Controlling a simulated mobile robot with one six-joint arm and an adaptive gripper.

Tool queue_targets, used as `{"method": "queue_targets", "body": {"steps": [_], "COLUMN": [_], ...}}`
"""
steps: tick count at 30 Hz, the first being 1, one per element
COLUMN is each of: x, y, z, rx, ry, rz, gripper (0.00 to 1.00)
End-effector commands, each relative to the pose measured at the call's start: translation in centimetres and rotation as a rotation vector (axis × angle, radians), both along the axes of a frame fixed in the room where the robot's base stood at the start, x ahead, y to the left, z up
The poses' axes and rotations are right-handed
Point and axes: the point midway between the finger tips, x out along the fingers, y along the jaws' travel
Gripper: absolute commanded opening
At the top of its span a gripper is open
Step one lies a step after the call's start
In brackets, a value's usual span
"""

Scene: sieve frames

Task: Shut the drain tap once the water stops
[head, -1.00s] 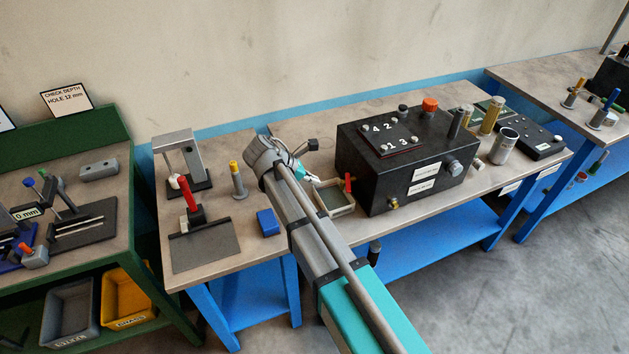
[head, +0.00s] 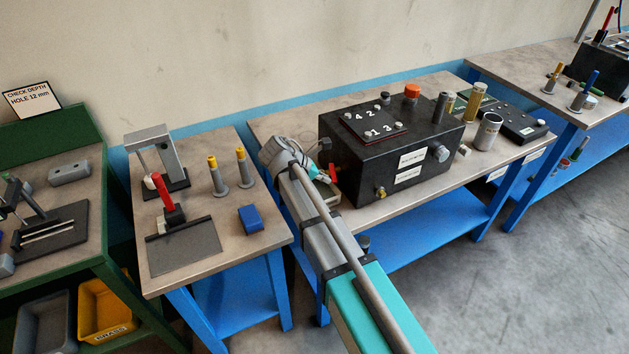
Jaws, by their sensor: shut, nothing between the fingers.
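The black box (head: 395,150) stands on the middle bench, with a numbered plate and an orange knob on top. A red lever (head: 334,173), apparently the drain tap's handle, shows at its left side. My gripper (head: 323,178) is just left of this lever, shut and empty. It is small and mostly hidden by my arm, so I cannot tell whether it touches the lever. A shallow tray (head: 334,196) lies below, largely covered by my arm. No running water can be made out. A brass fitting (head: 380,192) sits low on the box's front.
On the left bench are a blue block (head: 250,219), two yellow-topped pegs (head: 217,176) and a red-handled tool (head: 164,195). The bench's front strip is clear.

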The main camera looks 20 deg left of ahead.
Motion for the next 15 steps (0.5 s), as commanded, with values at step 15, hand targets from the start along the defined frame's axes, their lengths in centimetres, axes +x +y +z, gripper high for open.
{"method": "queue_targets", "body": {"steps": [15], "x": [1.08], "y": [-1.18], "z": [0.03], "rx": [0.0], "ry": [0.0], "rz": [0.001], "gripper": [0.0]}}
